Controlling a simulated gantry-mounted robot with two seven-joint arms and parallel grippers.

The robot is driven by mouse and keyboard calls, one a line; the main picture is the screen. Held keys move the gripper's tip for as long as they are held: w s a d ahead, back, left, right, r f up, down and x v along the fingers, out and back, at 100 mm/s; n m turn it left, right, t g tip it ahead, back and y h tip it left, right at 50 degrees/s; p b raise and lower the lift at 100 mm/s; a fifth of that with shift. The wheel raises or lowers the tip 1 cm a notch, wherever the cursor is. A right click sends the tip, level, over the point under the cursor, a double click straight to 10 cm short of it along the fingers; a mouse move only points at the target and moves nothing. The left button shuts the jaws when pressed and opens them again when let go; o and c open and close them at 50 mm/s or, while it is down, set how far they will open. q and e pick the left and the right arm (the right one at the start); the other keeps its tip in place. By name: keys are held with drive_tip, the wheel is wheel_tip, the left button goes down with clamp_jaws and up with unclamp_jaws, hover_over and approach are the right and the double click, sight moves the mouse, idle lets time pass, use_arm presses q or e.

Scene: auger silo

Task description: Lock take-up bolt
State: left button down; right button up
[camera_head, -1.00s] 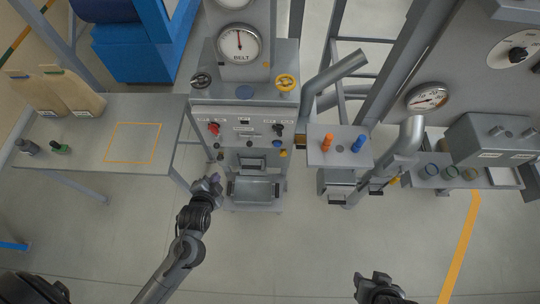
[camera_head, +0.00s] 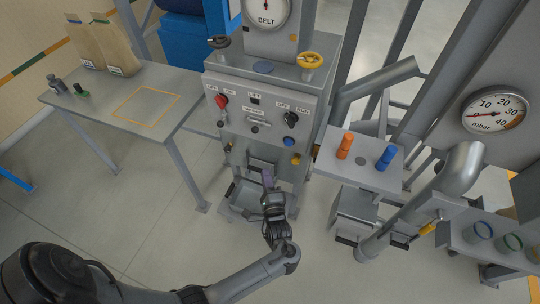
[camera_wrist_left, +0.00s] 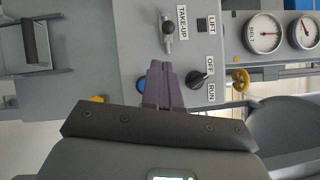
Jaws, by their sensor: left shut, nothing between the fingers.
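The take-up bolt (camera_wrist_left: 168,38) is a small metal handle with a dark end beside the TAKE-UP label in the left wrist view. In the head view it is a small fitting (camera_head: 254,127) at the middle of the grey control panel (camera_head: 235,118). My left gripper (camera_head: 267,178) is below the panel, in front of the lower part of the machine. In the left wrist view its purple-grey fingers (camera_wrist_left: 162,82) are shut and empty, pointing at the panel, apart from the bolt in the picture. My right gripper is out of view.
Near the bolt are a black OFF/RUN knob (camera_head: 291,119), a red knob (camera_head: 221,102) and a blue button (camera_head: 289,141). A yellow handwheel (camera_head: 309,60) sits above. A shelf with orange (camera_head: 345,145) and blue (camera_head: 386,158) pegs stands right; a table (camera_head: 110,100) stands left.

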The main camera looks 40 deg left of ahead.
use_arm(q)
drive_tip(key=shift+n, duration=0.6)
drive_tip(key=w+b, duration=0.2)
drive_tip(key=w, duration=0.1)
drive_tip(key=w+d+b, duration=0.1)
drive_tip(key=shift+w+r, duration=0.25)
drive_tip(key=shift+r, duration=0.05)
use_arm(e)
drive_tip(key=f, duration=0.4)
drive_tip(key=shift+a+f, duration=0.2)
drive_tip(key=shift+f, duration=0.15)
use_arm(q)
drive_tip(key=shift+a, duration=0.15)
